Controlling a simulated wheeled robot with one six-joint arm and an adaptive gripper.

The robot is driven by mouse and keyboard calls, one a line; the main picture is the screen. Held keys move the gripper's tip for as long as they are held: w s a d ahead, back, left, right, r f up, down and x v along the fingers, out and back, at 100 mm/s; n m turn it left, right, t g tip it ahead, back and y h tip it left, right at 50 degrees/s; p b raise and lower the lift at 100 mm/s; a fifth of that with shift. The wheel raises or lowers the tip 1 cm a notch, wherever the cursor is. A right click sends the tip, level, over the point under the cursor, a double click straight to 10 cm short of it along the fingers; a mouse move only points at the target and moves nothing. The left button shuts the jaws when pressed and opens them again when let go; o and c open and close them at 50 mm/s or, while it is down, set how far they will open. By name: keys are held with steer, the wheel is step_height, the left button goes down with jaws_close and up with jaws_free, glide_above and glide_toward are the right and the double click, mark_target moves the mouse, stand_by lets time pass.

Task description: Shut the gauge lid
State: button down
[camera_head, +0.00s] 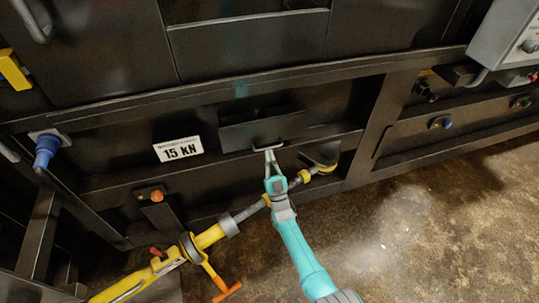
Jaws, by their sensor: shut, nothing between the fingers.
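A dark rectangular flap, which looks like the gauge lid (240,137), is on the front of the black machine, right of a white "15 KN" label (178,149). A small bar handle (281,145) sits at its lower edge. The flap seems to stand out from the panel, but its exact angle is hard to tell. No gauge face shows. My gripper (270,153) is shut and empty, with its fingertips at the handle. I cannot tell whether they touch it. My teal arm reaches up from the bottom right.
A yellow pipe (210,236) with an orange T-handle (227,292) runs below the flap, passing close by my gripper. A blue connector (46,150) is at left, an orange knob (157,196) lower left. A grey control box (505,40) is upper right. Open floor lies lower right.

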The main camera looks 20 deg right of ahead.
steer(key=shift+w+f, duration=0.1)
steer(key=shift+w, duration=0.1)
stand_by(0.5)
step_height(320, 180, up, 10)
steer(key=s+f+g, duration=0.2)
steer(key=s+f, duration=1.1)
steer(key=s, duration=0.1)
steer(key=w+r, duration=0.4)
steer(key=w, duration=0.8)
steer(key=shift+w+d+g, duration=0.25)
steer(key=shift+g, duration=0.05)
